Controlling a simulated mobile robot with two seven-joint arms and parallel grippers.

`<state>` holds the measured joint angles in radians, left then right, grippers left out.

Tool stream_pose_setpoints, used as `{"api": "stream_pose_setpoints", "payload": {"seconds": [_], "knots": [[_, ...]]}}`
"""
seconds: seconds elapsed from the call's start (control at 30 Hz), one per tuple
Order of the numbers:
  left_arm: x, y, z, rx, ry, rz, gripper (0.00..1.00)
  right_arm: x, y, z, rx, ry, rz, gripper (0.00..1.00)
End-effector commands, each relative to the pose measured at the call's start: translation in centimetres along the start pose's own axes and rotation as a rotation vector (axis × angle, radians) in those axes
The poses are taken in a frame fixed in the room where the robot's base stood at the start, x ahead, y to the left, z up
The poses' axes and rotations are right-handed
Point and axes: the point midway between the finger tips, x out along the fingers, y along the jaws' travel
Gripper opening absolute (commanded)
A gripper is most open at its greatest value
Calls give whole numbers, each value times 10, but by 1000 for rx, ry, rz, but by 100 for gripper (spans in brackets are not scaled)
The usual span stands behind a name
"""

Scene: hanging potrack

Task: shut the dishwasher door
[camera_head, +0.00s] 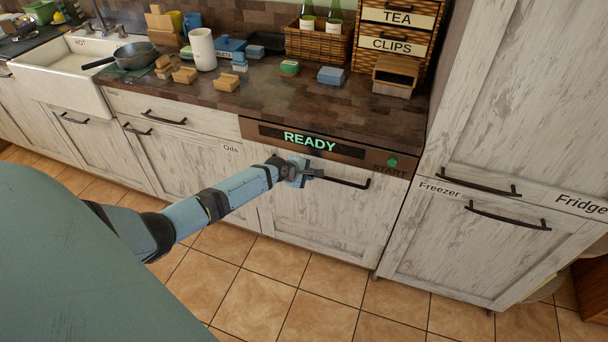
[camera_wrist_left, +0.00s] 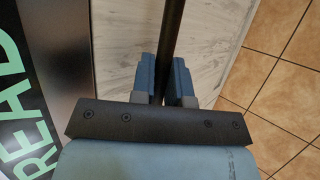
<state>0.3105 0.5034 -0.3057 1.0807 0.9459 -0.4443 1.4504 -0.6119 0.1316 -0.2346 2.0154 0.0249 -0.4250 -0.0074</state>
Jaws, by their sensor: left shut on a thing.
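The dishwasher door (camera_head: 325,215) is a whitewashed wood panel under a brown control strip (camera_head: 262,132) that reads READY. In the head view the door looks upright and flush with the cabinet fronts. Its dark bar handle (camera_head: 345,182) runs along the top. My left gripper (camera_head: 310,174) is at the left part of this handle. In the left wrist view the handle bar (camera_wrist_left: 174,40) passes between the two blue fingers of my left gripper (camera_wrist_left: 164,80), which are shut on it. My right gripper is in neither view.
The counter (camera_head: 270,95) above holds wooden blocks, a white canister (camera_head: 202,50) and a basket (camera_head: 318,42). The freezer door (camera_head: 490,240) stands to the right, and a sink (camera_head: 80,60) is at the left. The tiled floor (camera_head: 250,300) in front is clear.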

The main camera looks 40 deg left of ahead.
Motion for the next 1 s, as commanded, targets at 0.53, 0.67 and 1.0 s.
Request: {"api": "stream_pose_setpoints", "payload": {"seconds": [0.53,0.67,1.0], "knots": [[-6,-3,1,0,-1,-3,24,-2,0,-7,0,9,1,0],[-25,-2,1,1,0,-3,24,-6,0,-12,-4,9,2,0],[-101,-3,1,0,0,-4,24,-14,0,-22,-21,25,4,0]]}}
